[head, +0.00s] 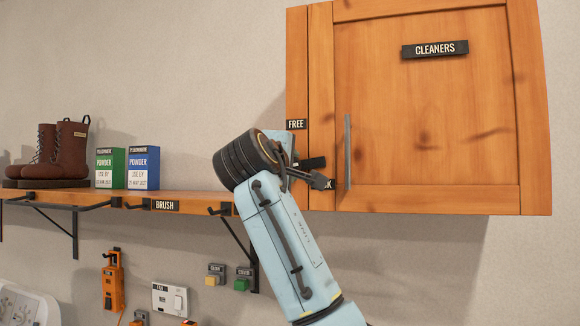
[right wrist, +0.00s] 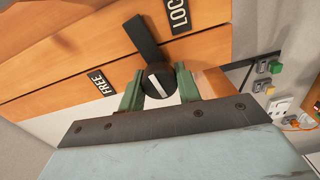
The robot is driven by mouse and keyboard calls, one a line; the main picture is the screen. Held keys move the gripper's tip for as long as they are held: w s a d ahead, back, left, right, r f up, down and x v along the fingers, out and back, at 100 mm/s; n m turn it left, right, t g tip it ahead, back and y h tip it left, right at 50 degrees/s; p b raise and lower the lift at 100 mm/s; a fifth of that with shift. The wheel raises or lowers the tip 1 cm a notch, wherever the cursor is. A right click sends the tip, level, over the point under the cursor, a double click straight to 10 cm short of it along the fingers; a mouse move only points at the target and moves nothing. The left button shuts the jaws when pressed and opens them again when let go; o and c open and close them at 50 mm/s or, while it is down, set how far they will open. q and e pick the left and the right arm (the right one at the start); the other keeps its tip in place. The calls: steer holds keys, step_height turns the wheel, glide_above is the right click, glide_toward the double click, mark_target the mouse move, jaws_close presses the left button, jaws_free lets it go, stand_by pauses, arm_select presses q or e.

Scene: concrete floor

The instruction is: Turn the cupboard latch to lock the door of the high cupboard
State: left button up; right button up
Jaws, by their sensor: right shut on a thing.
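The high cupboard (head: 320,90) hangs on the wall, its door (head: 420,125) shut, with a CLEANERS plate and a vertical grey bar handle (head: 347,150). The latch (right wrist: 146,42) is a black lever on a round black knob with a white line. It shows partly in the head view, behind my wrist. Its lever points between the FREE label (right wrist: 102,84) and the LOCK label (right wrist: 178,14), nearer LOCK. My right gripper (right wrist: 158,82) has its green fingers on both sides of the knob, shut on it. My left gripper is out of view.
A wooden shelf (head: 190,200) left of the cupboard holds brown boots (head: 68,152), a green box (head: 110,168) and a blue box (head: 143,167). Below it hang an orange device (head: 113,282), a white switch box (head: 170,299) and small buttons. Wall right of the cupboard is bare.

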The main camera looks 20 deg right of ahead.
steer(key=shift+m, duration=0.8)
steer(key=o, duration=1)
steer(key=shift+c, duration=0.2)
steer(key=shift+s, duration=0.1)
steer(key=b+v, duration=0.3)
steer(key=v, duration=1)
steer(key=shift+b, duration=0.4)
